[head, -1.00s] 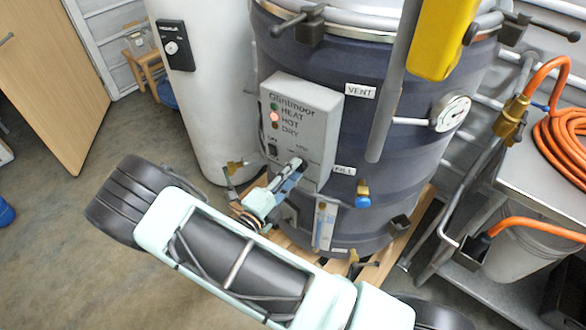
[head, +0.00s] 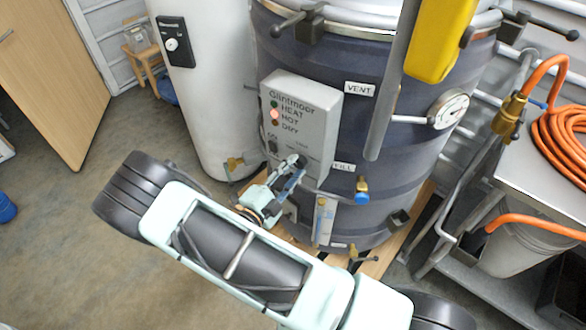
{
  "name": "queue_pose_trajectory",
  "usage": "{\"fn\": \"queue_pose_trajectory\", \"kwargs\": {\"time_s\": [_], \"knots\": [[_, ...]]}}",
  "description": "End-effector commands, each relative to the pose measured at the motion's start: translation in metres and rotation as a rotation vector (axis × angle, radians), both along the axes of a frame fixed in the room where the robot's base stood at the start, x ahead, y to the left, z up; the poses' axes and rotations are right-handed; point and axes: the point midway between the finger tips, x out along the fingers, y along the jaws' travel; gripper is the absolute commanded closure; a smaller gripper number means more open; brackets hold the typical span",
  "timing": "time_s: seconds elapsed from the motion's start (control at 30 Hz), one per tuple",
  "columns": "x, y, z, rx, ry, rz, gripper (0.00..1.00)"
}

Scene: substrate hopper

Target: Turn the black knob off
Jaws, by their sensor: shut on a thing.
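A grey control box (head: 302,125) is fixed to the front of the dark hopper drum (head: 400,80). A small dark switch (head: 272,147) sits at the box's lower left. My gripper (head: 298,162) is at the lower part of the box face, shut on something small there. The fingers hide most of what they hold; a dark edge shows at their tips, likely the black knob. I cannot tell how far it is turned.
A white cylinder with a black dial panel (head: 173,43) stands to the left. VENT and FILL labels, a blue-capped valve (head: 362,190) and a gauge (head: 450,109) are right of the box. A yellow part (head: 440,40) and grey pipe hang in front.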

Motion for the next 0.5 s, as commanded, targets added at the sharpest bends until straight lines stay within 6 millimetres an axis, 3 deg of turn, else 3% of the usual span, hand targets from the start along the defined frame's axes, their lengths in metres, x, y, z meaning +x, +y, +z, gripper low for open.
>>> {"fn": "queue_pose_trajectory", "kwargs": {"time_s": [0.17,0.2,0.33,0.5], "knots": [[-0.0004,0.001,-0.0009,-0.001,0.003,0.002,0.95],[-0.0004,0.001,-0.0009,-0.001,0.003,0.002,0.67],[-0.0004,0.0007,-0.0007,0.0,0.002,0.001,0.53],[-0.0002,0.0004,-0.0004,0.0,0.0,0.001,0.53]]}}
